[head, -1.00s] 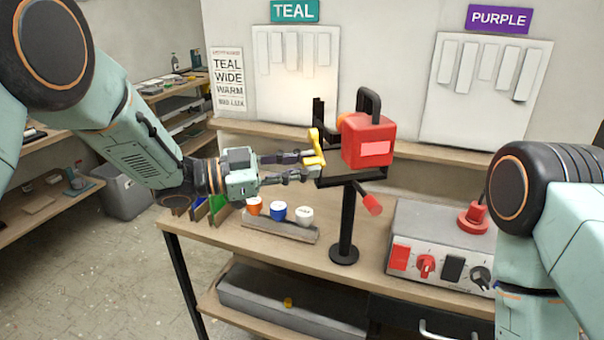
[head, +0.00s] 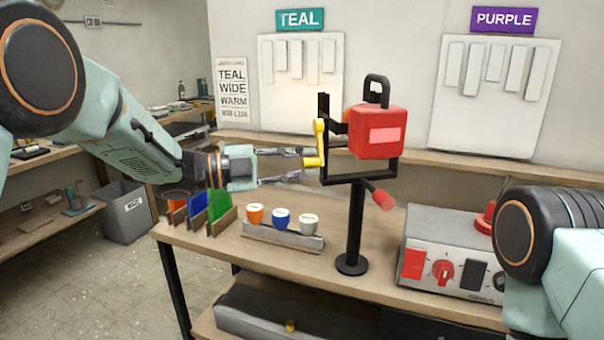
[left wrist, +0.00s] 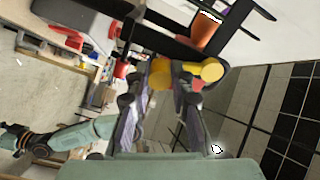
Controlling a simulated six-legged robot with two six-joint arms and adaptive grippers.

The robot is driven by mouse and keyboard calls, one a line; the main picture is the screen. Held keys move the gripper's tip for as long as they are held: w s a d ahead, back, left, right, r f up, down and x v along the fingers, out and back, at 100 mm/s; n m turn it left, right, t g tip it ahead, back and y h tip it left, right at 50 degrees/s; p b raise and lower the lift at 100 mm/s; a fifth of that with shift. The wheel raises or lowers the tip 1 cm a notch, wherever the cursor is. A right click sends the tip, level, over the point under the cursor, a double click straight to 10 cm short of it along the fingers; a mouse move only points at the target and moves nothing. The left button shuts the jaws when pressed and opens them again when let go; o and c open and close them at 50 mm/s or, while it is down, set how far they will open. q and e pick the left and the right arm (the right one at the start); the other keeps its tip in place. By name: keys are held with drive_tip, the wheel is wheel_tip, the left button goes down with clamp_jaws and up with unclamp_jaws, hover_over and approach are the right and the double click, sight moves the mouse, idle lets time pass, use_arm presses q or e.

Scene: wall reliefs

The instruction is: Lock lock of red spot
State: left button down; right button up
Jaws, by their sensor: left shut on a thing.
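The red spot (head: 378,133) is a boxy red lamp with a pink front patch and a black top handle. It sits in a black yoke on a black stand (head: 354,225). A yellow crank (head: 320,143) is on the yoke's left side, and a red-ended lever (head: 382,199) sticks out below. My left gripper (head: 314,164) is at the crank's lower end, shut on it. The left wrist view shows the yellow crank (left wrist: 205,71) between the fingertips (left wrist: 170,78). Which of the two is the lock, I cannot tell. My right gripper is out of view.
A rack with orange, blue and white knobs (head: 283,238) and upright coloured plates (head: 220,205) stand left of the lamp stand. A grey control box (head: 450,225) with red switches stands right, partly behind my right arm. TEAL and PURPLE panels hang behind.

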use_arm(q)
drive_tip(key=shift+w, duration=0.15)
idle(0.4)
drive_tip(key=c, duration=1.2)
unclamp_jaws()
drive_tip(key=shift+a, duration=0.1)
drive_tip(key=shift+o, duration=0.2)
drive_tip(key=shift+a, duration=0.1)
drive_tip(key=v, duration=1.1)
drive_tip(key=shift+a, duration=0.35)
